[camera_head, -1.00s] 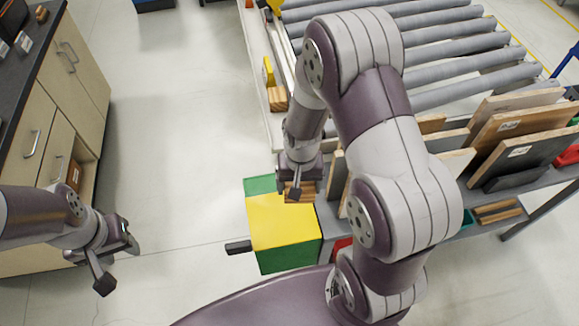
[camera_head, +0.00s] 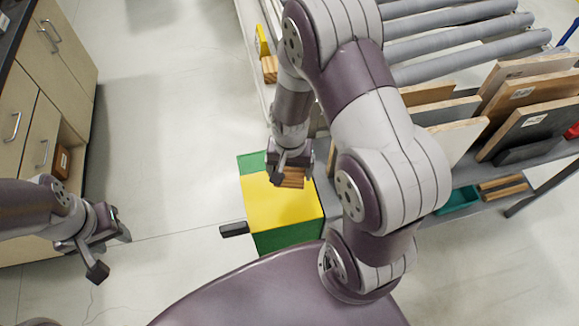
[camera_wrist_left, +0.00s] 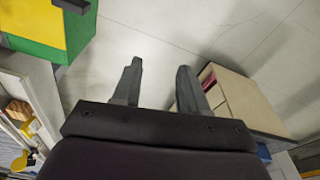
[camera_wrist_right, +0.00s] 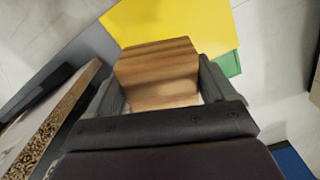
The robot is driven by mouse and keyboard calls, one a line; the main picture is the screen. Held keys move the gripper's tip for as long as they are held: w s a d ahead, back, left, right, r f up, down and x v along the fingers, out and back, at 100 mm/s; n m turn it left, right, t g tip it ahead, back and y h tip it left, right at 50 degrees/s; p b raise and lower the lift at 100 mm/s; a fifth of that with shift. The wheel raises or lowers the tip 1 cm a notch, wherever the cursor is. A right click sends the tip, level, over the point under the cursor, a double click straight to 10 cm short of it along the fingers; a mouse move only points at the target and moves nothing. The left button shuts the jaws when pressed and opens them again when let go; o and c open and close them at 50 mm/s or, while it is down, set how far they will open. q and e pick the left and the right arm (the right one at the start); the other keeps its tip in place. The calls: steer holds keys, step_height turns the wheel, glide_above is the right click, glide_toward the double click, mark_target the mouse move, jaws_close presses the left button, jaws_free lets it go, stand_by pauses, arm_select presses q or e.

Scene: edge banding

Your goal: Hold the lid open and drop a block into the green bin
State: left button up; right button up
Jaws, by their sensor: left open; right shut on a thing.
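The green bin (camera_head: 290,238) stands on the floor in front of me with its yellow lid (camera_head: 285,207) lying closed on top. A black handle (camera_head: 234,229) sticks out from the lid's left side. My right gripper (camera_head: 290,175) is shut on a wooden block (camera_head: 292,178) above the back part of the lid. The block (camera_wrist_right: 158,72) fills the space between the fingers in the right wrist view. My left gripper (camera_head: 112,250) is open and empty, to the left of the bin and apart from the handle. The handle also shows in the left wrist view (camera_wrist_left: 74,5).
Boards stand upright in a rack (camera_head: 530,125) right of the bin, below a roller conveyor (camera_head: 460,45). A drawer cabinet (camera_head: 45,95) with a partly open drawer is at the left. The floor (camera_head: 170,130) between cabinet and bin is clear.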

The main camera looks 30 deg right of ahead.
arm_select(q)
steer(key=shift+w, duration=0.15)
steer(key=shift+c, duration=0.6)
arm_select(e)
steer(key=shift+w, duration=0.15)
arm_select(q)
steer(key=shift+d+f, duration=0.15)
steer(key=shift+d, duration=0.1)
steer(key=c, duration=0.5)
steer(key=d+f+n, duration=0.2)
steer(key=d, duration=0.2)
steer(key=d+f+n, duration=0.3)
steer(key=d, duration=0.2)
steer(key=d+f+n+h, duration=0.1)
steer(key=d+f+n, duration=0.1)
steer(key=d+n, duration=0.1)
steer(key=shift+s+d+f+g, duration=0.15)
steer(key=shift+s+d+g, duration=0.2)
steer(key=shift+d, duration=0.4)
jaws_close()
steer(key=s+d+f+n, duration=0.5)
steer(key=d+f+n, duration=0.1)
steer(key=f+n, duration=0.1)
step_height(320, 180, down, 10)
steer(key=shift+s+d+r+n+y, duration=0.15)
steer(key=shift+n+y, duration=0.15)
steer(key=shift+y, duration=0.1)
steer(key=shift+w, duration=0.25)
